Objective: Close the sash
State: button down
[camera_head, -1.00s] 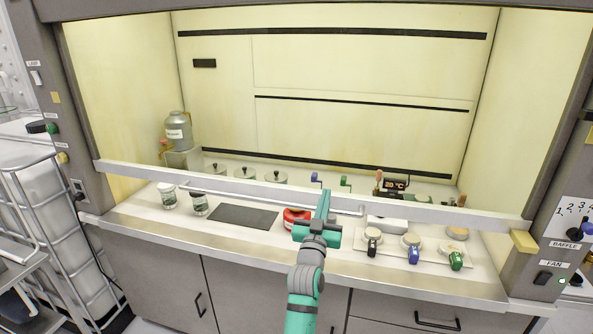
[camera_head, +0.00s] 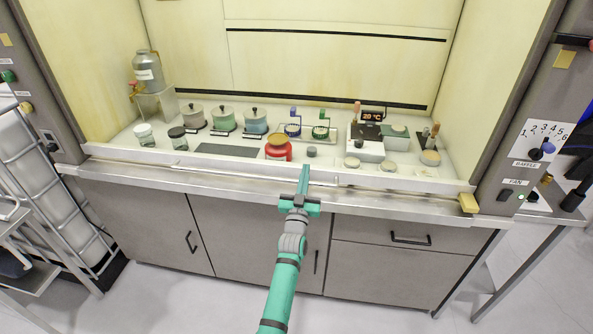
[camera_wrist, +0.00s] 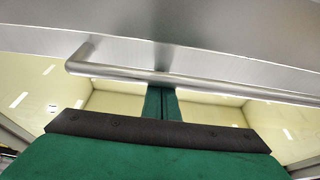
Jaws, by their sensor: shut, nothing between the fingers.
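The sash's pale lower rail (camera_head: 400,179) runs across the front of the fume hood, low down at the sill. I cannot tell whether a thin gap is left under it. Its silver bar handle (camera_wrist: 200,81) crosses the wrist view, and a thin length of it shows along the rail in the head view. My gripper (camera_head: 305,168) is shut and empty, in front of the rail near its middle. In the wrist view its green fingers (camera_wrist: 160,92) end at the handle's edge; whether they touch it is unclear.
The sill (camera_head: 200,183) lies just below the rail. Inside stand a red pot (camera_head: 278,151), several lidded pots, two jars and a temperature display (camera_head: 373,115). A yellow block (camera_head: 469,203) is at the rail's right end. Cabinets are below; the floor in front is clear.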

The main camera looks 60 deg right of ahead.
jog(key=shift+f, duration=0.6)
jog(key=r, duration=0.5)
jog(key=shift+w+a, duration=0.1)
jog(key=shift+w, duration=0.15)
send_near(306, 154)
jog(key=shift+v, duration=2)
jog(key=shift+s+r, duration=0.15)
jog(key=shift+s, duration=0.1)
jog(key=shift+a, duration=0.1)
